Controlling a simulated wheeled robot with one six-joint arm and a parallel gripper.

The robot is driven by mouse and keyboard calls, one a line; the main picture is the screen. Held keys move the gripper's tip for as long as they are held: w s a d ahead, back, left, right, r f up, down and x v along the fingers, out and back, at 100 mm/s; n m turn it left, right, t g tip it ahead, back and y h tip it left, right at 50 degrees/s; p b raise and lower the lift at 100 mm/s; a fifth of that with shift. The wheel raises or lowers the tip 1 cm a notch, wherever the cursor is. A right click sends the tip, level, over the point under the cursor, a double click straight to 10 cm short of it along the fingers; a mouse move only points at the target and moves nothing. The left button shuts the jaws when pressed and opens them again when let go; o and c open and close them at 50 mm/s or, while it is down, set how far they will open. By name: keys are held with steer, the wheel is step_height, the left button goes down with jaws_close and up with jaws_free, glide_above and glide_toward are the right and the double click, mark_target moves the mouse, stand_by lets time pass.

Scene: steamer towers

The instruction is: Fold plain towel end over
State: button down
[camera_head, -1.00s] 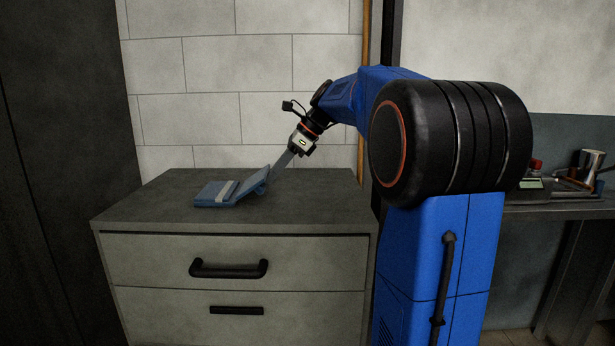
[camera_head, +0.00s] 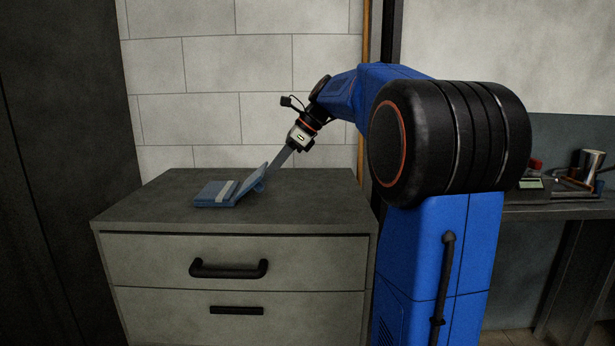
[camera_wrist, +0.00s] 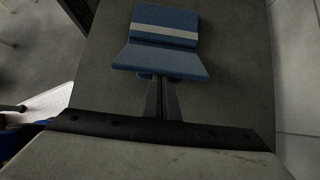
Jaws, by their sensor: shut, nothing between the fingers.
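The blue towel (camera_head: 213,193) with a pale stripe lies on the grey cabinet top. Its right end (camera_head: 253,183) is tilted up off the surface, and the left part lies flat. In the wrist view the flat part with the stripe (camera_wrist: 164,31) is at the far side and the raised end (camera_wrist: 160,61) is nearer to me. My gripper (camera_head: 268,177) reaches down from the upper right, with its fingertips at the raised end. In the wrist view my gripper (camera_wrist: 162,84) is shut, its tips under or against the near edge; the exact contact is hidden.
The cabinet top (camera_head: 310,210) is clear around the towel. A tiled wall (camera_head: 190,70) stands behind it and a dark panel (camera_head: 60,150) at the left. A bench at the right holds a metal cup (camera_head: 592,163) and small items.

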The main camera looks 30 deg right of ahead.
mark_target(257, 173)
steer(key=shift+w+a+r, duration=0.15)
steer(key=shift+a+r, duration=0.1)
steer(key=shift+r, duration=0.25)
steer(key=shift+w+a+r, duration=0.15)
steer(key=shift+a+r, duration=0.05)
steer(key=shift+r, duration=0.25)
steer(key=shift+w+a+r, duration=0.45)
steer(key=shift+a+r, duration=0.25)
steer(key=shift+r, duration=0.1)
steer(key=shift+w+a+r, duration=0.4)
steer(key=shift+a+r, duration=0.25)
steer(key=shift+r, duration=0.1)
stand_by(1.8)
steer(key=shift+d+f, duration=0.1)
steer(key=shift+s+d+f, duration=0.55)
steer(key=shift+d+f, duration=0.25)
steer(key=shift+s+d+f, duration=0.5)
steer(key=shift+d+f, duration=0.25)
steer(key=v, duration=1.7)
steer(key=shift+r, duration=0.15)
